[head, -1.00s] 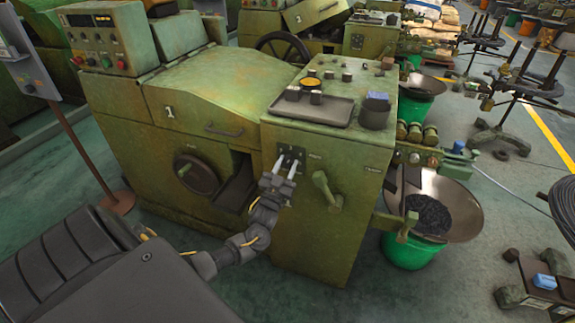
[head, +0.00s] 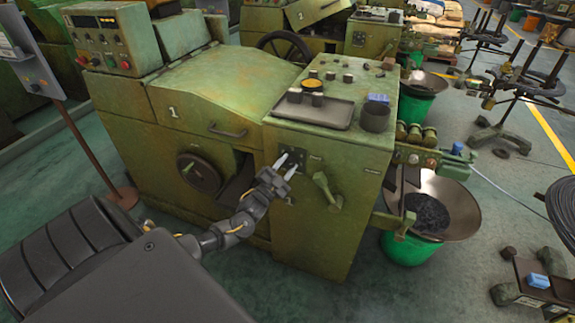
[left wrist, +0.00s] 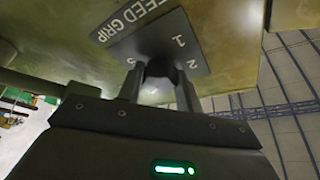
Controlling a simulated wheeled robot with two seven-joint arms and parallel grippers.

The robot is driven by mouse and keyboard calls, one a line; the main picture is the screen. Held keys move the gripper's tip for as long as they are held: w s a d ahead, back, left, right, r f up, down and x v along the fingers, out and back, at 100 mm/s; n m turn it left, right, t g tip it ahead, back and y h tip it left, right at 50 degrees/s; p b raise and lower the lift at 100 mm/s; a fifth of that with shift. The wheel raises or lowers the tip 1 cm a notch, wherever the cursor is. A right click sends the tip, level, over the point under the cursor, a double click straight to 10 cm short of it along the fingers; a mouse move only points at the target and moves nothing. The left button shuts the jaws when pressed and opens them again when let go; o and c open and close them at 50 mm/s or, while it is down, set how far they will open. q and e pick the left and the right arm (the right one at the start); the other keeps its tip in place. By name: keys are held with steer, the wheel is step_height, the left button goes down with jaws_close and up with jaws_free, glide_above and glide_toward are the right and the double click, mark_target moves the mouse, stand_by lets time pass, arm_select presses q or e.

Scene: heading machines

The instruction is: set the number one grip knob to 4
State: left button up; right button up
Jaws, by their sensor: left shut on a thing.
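The number one machine (head: 215,105) is green and has a white 1 on its front. My left gripper (head: 289,164) is at the upper left of the front panel of its right-hand cabinet, with both pale fingertips against that panel. In the left wrist view my left gripper (left wrist: 160,92) is shut on the dark grip knob (left wrist: 160,69), one finger on each side. The label plate (left wrist: 181,42) around it reads FEED GRIP, with 1, 2 and part of another digit showing. The knob's pointer cannot be read. My right gripper is not in view.
A green lever handle (head: 326,190) sticks out of the panel just right of my left gripper. A handwheel (head: 198,173) is on the machine's front at left. A tray (head: 313,113) and a dark cup (head: 376,117) stand on top. The floor in front is clear.

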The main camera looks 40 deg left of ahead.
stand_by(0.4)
arm_select(q)
steer(key=o, duration=1)
steer(key=shift+s+f, duration=0.1)
steer(key=shift+s, duration=0.2)
steer(key=b+v, duration=0.1)
steer(key=v, duration=0.9)
steer(key=shift+b, duration=0.3)
